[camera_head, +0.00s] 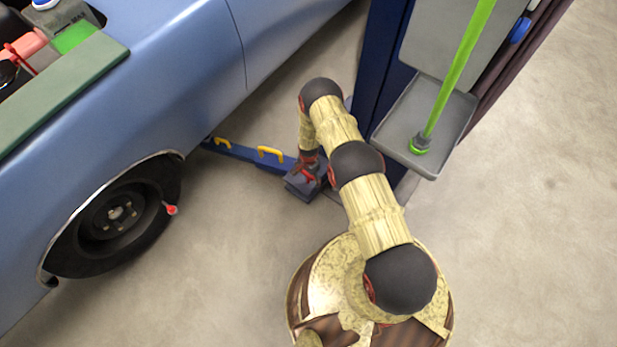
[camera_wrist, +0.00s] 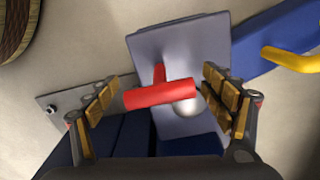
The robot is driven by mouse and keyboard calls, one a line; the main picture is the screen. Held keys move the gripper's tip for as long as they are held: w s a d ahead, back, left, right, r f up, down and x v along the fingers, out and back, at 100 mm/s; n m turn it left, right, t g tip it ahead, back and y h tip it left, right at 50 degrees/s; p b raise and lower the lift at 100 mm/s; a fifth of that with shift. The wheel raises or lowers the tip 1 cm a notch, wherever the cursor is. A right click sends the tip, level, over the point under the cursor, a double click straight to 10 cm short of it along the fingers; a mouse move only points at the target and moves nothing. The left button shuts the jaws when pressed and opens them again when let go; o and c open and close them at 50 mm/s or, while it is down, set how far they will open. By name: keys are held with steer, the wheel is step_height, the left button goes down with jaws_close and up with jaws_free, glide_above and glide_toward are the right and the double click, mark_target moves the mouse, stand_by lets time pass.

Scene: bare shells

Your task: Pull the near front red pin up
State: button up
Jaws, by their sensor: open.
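The red pin (camera_wrist: 158,94) shows in the wrist view as a T-shaped red handle, with its crossbar running nearly left to right above a grey metal block (camera_wrist: 190,40). My gripper (camera_wrist: 164,99) is open, with its padded fingers on either side of the crossbar, one near each end. I cannot tell whether either finger touches it. In the head view my gripper (camera_head: 308,166) hangs over the same block (camera_head: 300,187) at the end of the blue lift arm, and hides most of the pin.
The blue lift arm (camera_head: 232,150) carries yellow handles (camera_head: 270,153) and reaches under the blue car (camera_head: 190,60). A blue post (camera_head: 378,50) and a grey tray (camera_head: 440,150) with a green pole (camera_head: 458,70) stand right of my arm. Concrete floor is open at right.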

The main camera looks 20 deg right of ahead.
steer(key=shift+c, duration=0.9)
steer(key=c, duration=1.5)
steer(key=shift+s, duration=0.1)
steer(key=shift+c, duration=0.2)
